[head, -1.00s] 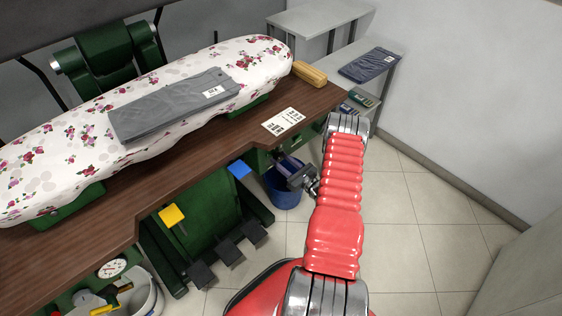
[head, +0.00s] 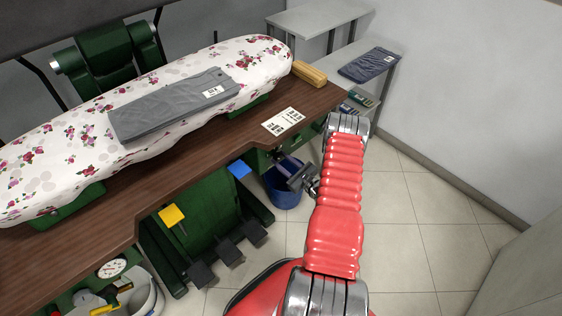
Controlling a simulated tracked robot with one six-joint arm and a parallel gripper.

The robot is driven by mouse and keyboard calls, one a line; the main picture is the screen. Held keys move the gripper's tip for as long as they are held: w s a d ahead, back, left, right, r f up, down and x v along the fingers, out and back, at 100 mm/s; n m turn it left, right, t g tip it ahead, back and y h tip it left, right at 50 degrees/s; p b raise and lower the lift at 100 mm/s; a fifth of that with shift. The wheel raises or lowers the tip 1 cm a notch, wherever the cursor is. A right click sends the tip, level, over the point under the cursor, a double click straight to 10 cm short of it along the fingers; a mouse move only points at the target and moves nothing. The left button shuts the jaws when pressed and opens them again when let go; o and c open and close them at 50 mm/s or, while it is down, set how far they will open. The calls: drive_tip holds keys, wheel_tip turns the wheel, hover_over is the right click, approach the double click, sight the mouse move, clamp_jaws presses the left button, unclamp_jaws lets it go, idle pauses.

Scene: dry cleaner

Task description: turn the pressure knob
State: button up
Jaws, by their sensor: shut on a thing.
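My red arm reaches out in the head view, and my gripper (head: 284,163) is at the green machine front under the table's right end. Its jaws point left, toward the machine, below the white printed card. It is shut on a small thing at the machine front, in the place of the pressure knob. The knob itself is too small and too hidden by the jaws and the table edge to make out. A round white gauge (head: 111,268) sits on the machine at the lower left.
A blue bin (head: 283,196) stands on the floor just below my gripper. The brown table (head: 180,190) overhangs the machine; a white card (head: 283,120) and a yellow block (head: 309,73) lie on it. Floor to the right is clear.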

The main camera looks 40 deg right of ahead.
drive_tip(key=shift+a+n, duration=0.1)
drive_tip(key=shift+n, duration=1.7)
drive_tip(key=o, duration=1)
drive_tip(key=shift+o, duration=0.2)
drive_tip(key=shift+s, duration=0.1)
drive_tip(key=s, duration=1.3)
drive_tip(key=shift+s+d, duration=0.25)
drive_tip(key=shift+s, duration=0.05)
